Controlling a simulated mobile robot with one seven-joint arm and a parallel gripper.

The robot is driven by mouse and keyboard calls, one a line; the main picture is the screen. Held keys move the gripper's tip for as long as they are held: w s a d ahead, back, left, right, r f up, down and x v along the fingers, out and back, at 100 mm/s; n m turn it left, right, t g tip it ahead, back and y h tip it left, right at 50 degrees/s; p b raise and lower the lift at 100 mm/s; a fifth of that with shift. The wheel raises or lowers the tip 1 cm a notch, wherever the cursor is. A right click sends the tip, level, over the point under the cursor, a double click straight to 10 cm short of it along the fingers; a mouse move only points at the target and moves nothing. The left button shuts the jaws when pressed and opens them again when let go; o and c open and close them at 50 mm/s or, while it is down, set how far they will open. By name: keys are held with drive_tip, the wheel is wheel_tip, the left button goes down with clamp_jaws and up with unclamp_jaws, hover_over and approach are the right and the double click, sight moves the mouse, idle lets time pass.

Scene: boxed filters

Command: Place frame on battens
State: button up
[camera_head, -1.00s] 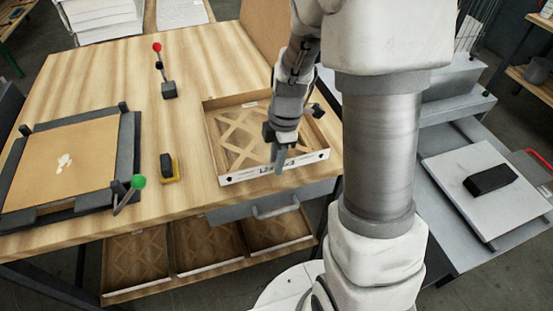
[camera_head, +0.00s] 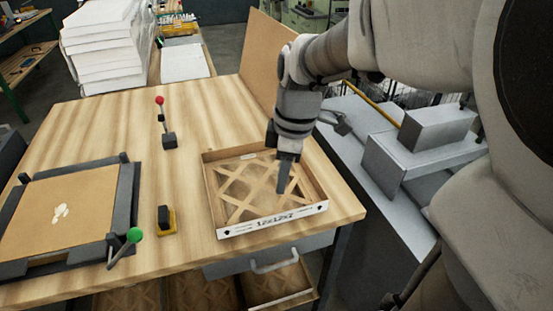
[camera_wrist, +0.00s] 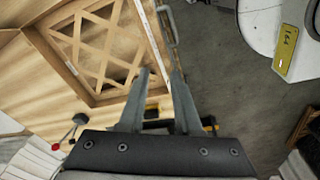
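A shallow square cardboard frame (camera_head: 237,230) with a diamond lattice inside and "12x12x2" printed on its front wall lies flat near the front right of the wooden bench. It also shows in the wrist view (camera_wrist: 84,50). In the head view my gripper (camera_head: 283,190) points down over the right part of the frame. I cannot make out any battens for certain.
A dark jig (camera_head: 128,200) with a brown board and green-knobbed lever stands at the left of the bench (camera_head: 110,130). A red-knobbed lever (camera_head: 168,138) and a yellow-black block (camera_head: 166,220) stand between. A tall board rises behind; grey equipment (camera_head: 415,160) is at right.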

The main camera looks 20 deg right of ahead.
drive_tip(key=s+a+r+m+t+h, duration=0.1)
drive_tip(key=s+r+m+t, duration=0.3)
drive_tip(key=s+m, duration=0.6)
drive_tip(key=r+m, duration=0.1)
drive_tip(key=m, duration=0.2)
drive_tip(key=shift+s+a+r, duration=0.35)
drive_tip(key=shift+s, duration=0.05)
